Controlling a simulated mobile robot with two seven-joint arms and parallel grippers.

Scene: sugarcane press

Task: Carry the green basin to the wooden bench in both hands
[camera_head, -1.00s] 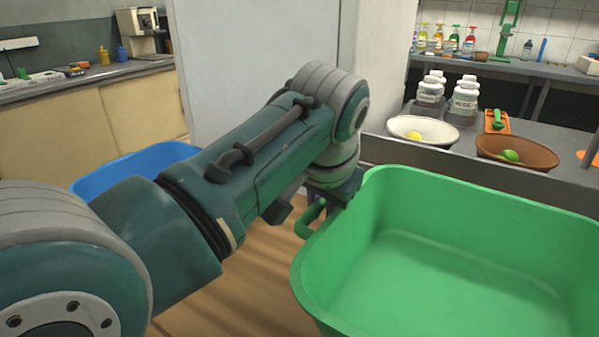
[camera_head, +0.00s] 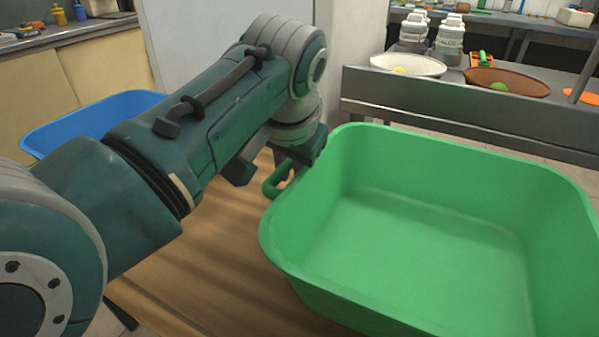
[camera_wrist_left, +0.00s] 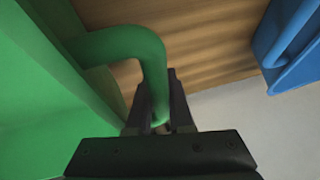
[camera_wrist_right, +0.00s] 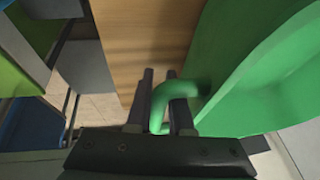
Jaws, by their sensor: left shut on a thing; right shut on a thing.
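The green basin (camera_head: 430,240) fills the right half of the head view and looks empty. My left gripper (camera_head: 290,165) is at its left side. In the left wrist view my left gripper (camera_wrist_left: 160,120) is shut on the basin's green loop handle (camera_wrist_left: 135,45). In the right wrist view my right gripper (camera_wrist_right: 162,125) is shut on the other loop handle (camera_wrist_right: 178,90). The right gripper is not seen in the head view. The wooden bench (camera_head: 210,255) shows as a brown wood top below and left of the basin. I cannot tell whether the basin touches it.
A blue basin (camera_head: 85,120) is at the left, by the far end of the wood top. A grey metal table (camera_head: 450,115) behind the green basin holds a white bowl (camera_head: 408,66), a brown bowl (camera_head: 507,82) and white jars (camera_head: 447,38). A pale panel (camera_head: 225,40) stands behind my left arm.

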